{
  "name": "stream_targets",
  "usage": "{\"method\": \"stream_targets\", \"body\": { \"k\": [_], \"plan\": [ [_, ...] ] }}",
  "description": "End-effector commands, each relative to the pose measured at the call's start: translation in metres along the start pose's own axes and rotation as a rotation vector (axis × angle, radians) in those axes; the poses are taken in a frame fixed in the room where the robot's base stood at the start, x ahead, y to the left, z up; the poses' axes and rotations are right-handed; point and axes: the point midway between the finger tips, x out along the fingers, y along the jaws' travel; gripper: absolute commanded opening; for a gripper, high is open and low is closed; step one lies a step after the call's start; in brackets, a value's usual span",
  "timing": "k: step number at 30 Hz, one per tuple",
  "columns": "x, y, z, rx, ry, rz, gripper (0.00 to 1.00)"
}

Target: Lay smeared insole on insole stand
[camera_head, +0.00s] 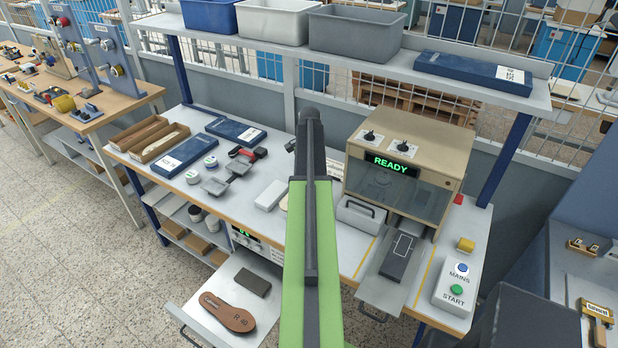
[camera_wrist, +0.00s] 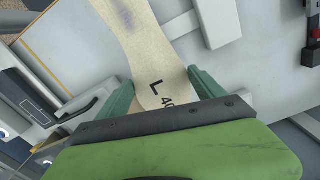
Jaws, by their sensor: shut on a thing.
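A cream insole (camera_wrist: 150,55) marked L 40 lies between the green fingers of my gripper (camera_wrist: 163,88) in the wrist view. My gripper is shut on its marked end. A greyish smear shows on the insole farther up the picture. In the head view my green arm hides my gripper and most of the insole. A pale block (camera_head: 270,195) lies on the bench left of my arm, and a pale block (camera_wrist: 217,22) shows right of the insole in the wrist view. I cannot tell whether it is the insole stand.
The stamping machine (camera_head: 410,165) reads READY at the right, with its plate tray (camera_head: 385,290) out in front. A START box (camera_head: 457,288) stands beside it. A pulled-out drawer (camera_head: 200,325) at front left holds a brown insole (camera_head: 228,312) and a dark block (camera_head: 253,282).

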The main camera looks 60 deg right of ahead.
Motion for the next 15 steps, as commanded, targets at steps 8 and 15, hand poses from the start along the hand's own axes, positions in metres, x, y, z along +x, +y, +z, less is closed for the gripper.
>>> {"method": "stream_targets", "body": {
  "k": [8,15],
  "plan": [
    [0.007,-0.001,0.001,-0.002,0.000,0.000,0.36],
    [0.035,-0.001,0.001,-0.002,0.000,0.000,0.36]
  ]
}}
